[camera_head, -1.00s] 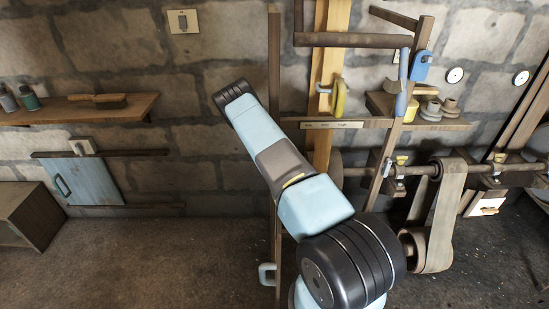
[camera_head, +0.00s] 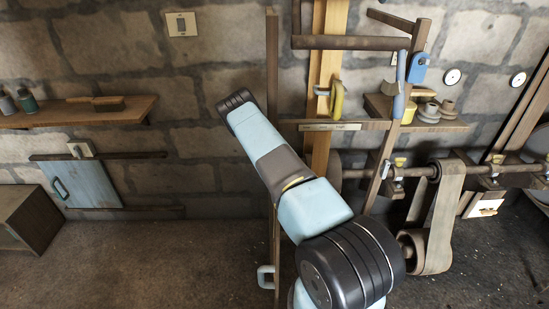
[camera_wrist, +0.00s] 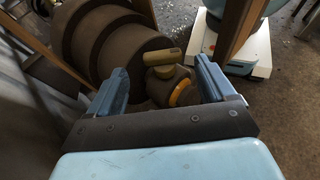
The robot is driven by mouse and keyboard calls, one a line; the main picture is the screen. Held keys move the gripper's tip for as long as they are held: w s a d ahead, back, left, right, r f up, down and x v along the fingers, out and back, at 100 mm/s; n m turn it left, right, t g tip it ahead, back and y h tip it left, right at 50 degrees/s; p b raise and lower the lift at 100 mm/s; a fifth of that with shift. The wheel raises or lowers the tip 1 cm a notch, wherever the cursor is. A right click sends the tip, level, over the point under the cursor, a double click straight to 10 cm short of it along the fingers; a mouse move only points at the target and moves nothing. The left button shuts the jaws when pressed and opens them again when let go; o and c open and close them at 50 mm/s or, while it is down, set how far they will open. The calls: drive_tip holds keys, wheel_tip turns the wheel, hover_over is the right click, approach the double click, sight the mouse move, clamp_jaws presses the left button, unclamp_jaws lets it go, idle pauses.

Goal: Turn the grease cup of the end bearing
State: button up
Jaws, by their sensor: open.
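In the wrist view, my gripper (camera_wrist: 160,70) is open, with its two blue fingers apart. A yellow-olive grease cup with a bar-like top (camera_wrist: 163,57) shows between and beyond the fingertips. It sits on a dark bearing with an orange ring (camera_wrist: 182,93) facing me. I see no clear contact between the fingers and the cup; the exact gap cannot be told. In the head view, my gripper is hidden. There the line shaft (camera_head: 350,173) carries bearings with yellow cups, one left (camera_head: 400,161) and one further right (camera_head: 497,157).
A dark stepped pulley (camera_wrist: 100,40) stands close to the left finger. A wooden post (camera_wrist: 232,28) is beyond the right finger. In the head view, a slanted wooden bar (camera_head: 397,120) and a belt (camera_head: 445,215) are near the shaft. Floor at lower left is clear.

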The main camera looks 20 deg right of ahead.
drive_tip(key=shift+v, duration=1.6)
drive_tip(key=shift+w, duration=0.1)
drive_tip(key=shift+c, duration=0.2)
